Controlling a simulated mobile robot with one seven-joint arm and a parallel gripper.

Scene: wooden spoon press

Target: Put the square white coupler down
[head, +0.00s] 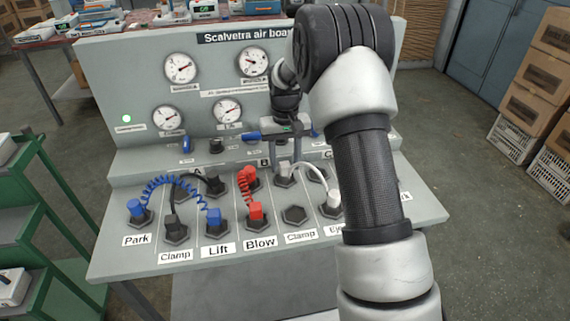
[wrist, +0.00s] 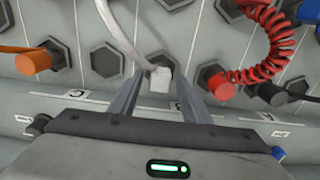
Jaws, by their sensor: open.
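The square white coupler (head: 283,168) sits at a hexagonal port in the board's back row, below the letter B and right of the red coupler. It also shows in the wrist view (wrist: 160,79). A white hose (head: 312,171) arcs from it to another white coupler (head: 333,206) in the front row, partly behind my arm. My gripper (head: 284,154) is over the square coupler, its fingers pointing down. In the wrist view my gripper (wrist: 160,92) is open, one finger on each side of the coupler, with gaps visible. I cannot tell how fully the coupler is seated.
A red coiled hose (head: 247,188) and a blue coiled hose (head: 172,181) link couplers to the left. An empty port (head: 294,214) lies in front, marked Clamp. An orange coupler (wrist: 34,62) and a bare port (wrist: 106,61) are beside my gripper. Gauges (head: 228,110) stand behind.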

